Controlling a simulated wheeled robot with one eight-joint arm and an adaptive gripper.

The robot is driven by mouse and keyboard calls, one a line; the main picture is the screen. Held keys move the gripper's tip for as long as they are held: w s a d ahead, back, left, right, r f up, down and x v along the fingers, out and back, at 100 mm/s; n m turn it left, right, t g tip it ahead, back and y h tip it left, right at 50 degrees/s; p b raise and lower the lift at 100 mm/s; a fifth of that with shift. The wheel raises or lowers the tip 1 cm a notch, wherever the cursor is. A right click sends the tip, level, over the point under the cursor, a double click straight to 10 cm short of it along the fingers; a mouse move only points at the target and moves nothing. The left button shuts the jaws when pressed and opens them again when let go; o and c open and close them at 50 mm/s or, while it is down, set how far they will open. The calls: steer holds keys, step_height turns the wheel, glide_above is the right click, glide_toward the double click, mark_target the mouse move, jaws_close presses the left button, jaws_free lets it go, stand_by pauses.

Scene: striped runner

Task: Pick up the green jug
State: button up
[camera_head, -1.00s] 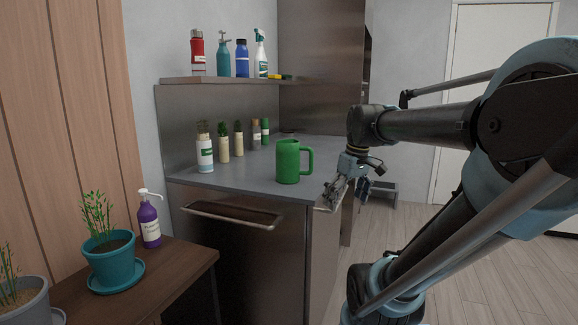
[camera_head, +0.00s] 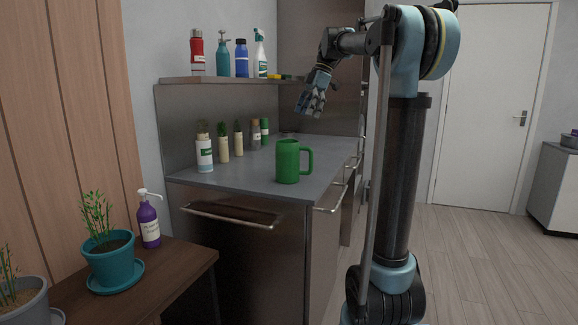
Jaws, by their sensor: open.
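The green jug (camera_head: 287,162) stands upright near the front right edge of the grey counter (camera_head: 235,180). Its handle points right. My gripper (camera_head: 309,111) is open and empty, in the air above the counter and above the jug in the picture, tilted with its fingers downward. It is apart from the jug. Nothing hides the jug.
Several small bottles and jars, one a white bottle (camera_head: 204,152), stand along the counter's back left. Above them a shelf (camera_head: 215,80) holds several bottles. A side table (camera_head: 165,275) at lower left carries a purple pump bottle (camera_head: 149,220) and a teal plant pot (camera_head: 110,262).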

mark_target(292, 143)
steer(key=shift+n, duration=0.3)
steer(key=x, duration=1)
steer(key=shift+w+a+f, duration=0.2)
steer(key=shift+w+a, duration=0.1)
steer(key=shift+a, duration=0.15)
steer(key=shift+d+x, duration=0.2)
steer(key=shift+x, duration=2.95)
steer(key=shift+f, duration=0.1)
steer(key=c, duration=1.7)
